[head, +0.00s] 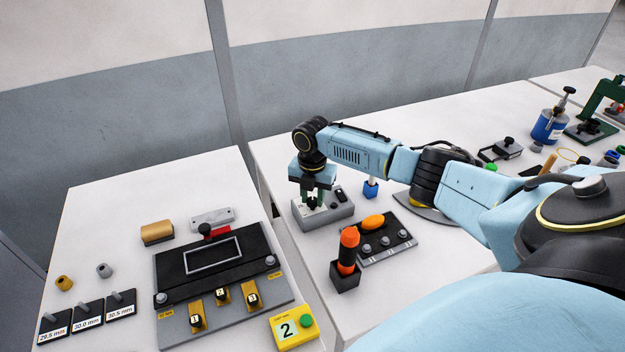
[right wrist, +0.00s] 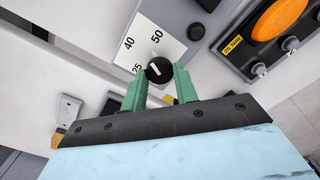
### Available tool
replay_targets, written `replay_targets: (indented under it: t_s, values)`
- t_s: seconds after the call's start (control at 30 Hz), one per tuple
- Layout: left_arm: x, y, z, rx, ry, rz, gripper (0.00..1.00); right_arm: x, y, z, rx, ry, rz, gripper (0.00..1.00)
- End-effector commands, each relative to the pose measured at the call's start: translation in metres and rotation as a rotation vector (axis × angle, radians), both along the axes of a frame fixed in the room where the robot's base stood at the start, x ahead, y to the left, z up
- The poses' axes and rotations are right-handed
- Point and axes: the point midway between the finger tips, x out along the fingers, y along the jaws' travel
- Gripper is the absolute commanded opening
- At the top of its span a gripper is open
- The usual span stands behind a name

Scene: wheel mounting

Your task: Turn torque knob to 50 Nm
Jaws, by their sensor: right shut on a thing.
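The black torque knob (right wrist: 159,70) sits on a white dial plate (right wrist: 150,40) printed with 40, 50 and a partly covered number at lower left. A short white mark shows on the knob; I cannot tell exactly which number it points to. The dial belongs to a grey box (head: 335,212) on the right table in the head view. My right gripper (head: 314,204) points down over this box. In the right wrist view its green fingers (right wrist: 160,76) are on either side of the knob, shut on it. My left gripper is not in view.
Beside the box stand an orange-handled tool in a black holder (head: 345,279) and a black panel with an orange knob (head: 373,222). A blue item (head: 371,189) is close behind. The left table holds a black fixture (head: 175,267) and a yellow box (head: 293,330).

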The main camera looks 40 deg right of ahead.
Motion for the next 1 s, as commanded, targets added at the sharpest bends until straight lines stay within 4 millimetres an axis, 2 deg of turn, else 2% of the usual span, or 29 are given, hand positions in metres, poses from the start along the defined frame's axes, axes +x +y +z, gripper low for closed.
replay_targets:
  t_s: [0.03,0.1,0.4,0.7,1.0]
  values:
    - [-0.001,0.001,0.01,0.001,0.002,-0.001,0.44,0.0,0.0,0.005,0.001,0.001,-0.043,0.07]
    - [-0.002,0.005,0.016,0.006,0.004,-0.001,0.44,0.0,0.0,0.004,0.001,0.001,-0.106,0.07]
    - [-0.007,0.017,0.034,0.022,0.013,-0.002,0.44,0.001,0.0,0.003,-0.001,-0.001,-0.32,0.07]
    - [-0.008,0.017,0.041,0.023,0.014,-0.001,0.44,0.001,-0.001,0.001,-0.003,-0.001,-0.433,0.07]
    - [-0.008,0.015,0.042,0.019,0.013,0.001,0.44,0.001,-0.002,0.001,-0.004,-0.002,-0.459,0.07]
